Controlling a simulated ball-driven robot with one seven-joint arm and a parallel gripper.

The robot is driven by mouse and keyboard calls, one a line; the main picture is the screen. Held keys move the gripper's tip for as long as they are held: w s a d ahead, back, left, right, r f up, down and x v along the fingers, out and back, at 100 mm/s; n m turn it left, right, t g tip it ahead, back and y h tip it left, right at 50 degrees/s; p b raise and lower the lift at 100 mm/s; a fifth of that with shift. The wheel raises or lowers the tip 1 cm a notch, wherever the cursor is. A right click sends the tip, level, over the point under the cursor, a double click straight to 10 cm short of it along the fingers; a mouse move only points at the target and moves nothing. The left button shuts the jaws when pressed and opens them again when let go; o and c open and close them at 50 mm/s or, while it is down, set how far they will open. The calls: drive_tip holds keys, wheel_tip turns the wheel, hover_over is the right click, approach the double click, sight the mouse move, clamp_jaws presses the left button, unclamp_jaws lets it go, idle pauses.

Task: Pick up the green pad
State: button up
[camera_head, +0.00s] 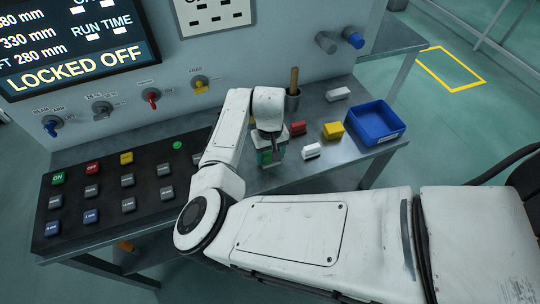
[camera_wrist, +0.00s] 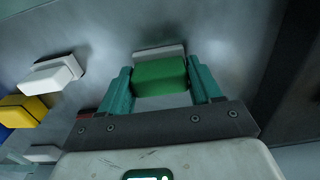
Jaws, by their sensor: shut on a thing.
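The green pad (camera_wrist: 160,77) is a green block with a pale strip along its far edge. In the wrist view it sits between the two teal fingers of my gripper (camera_wrist: 162,82), which are shut on its sides. In the head view my gripper (camera_head: 268,154) points down at the grey bench, left of the other pads. There the green pad is mostly hidden by the fingers. I cannot tell whether it touches the bench.
A white pad (camera_head: 312,151), a red pad (camera_head: 298,128), a yellow pad (camera_head: 333,131) and another white block (camera_head: 338,94) lie to the right. A blue tray (camera_head: 375,139) stands beyond them. A cup (camera_head: 292,102) stands behind; a button panel (camera_head: 110,190) is left.

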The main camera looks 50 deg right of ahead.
drive_tip(key=shift+r, duration=0.6)
drive_tip(key=s+a+r+b, duration=0.2)
drive_tip(key=s+r, duration=0.9)
drive_tip(key=s, duration=0.2)
drive_tip(key=shift+s+a+r, duration=0.2)
drive_tip(key=shift+s+r, duration=0.2)
